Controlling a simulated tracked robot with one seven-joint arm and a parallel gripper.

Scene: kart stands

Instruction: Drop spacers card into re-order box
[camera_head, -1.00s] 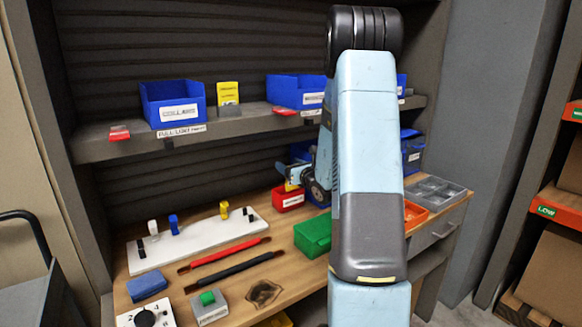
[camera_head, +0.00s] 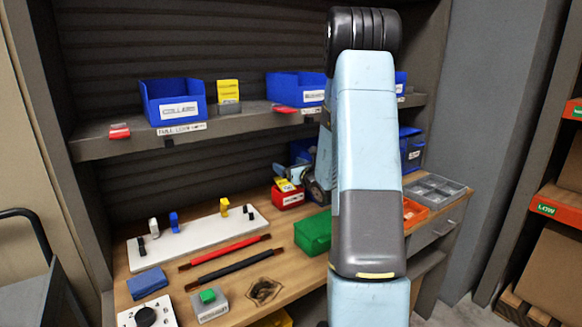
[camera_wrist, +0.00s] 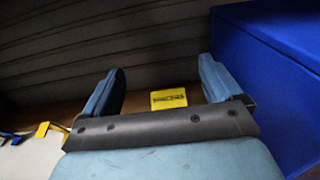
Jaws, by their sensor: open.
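The yellow spacers card (camera_head: 285,186) shows at the top of the small red re-order box (camera_head: 288,199), on the bench towards the back. In the wrist view the card (camera_wrist: 168,99), with its dark print, lies between and beyond my two fingers. My gripper (camera_head: 284,172) is open just above the red box and card, and the fingers stand clear of the card's sides in the wrist view (camera_wrist: 160,75). How deep the card sits in the box is hard to tell.
My arm hides part of the bench's right half. A blue bin (camera_wrist: 275,70) stands close right of my gripper in the wrist view. A green box (camera_head: 313,233) is in front, a white board (camera_head: 200,238) with pegs to the left. The shelf (camera_head: 235,122) runs above.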

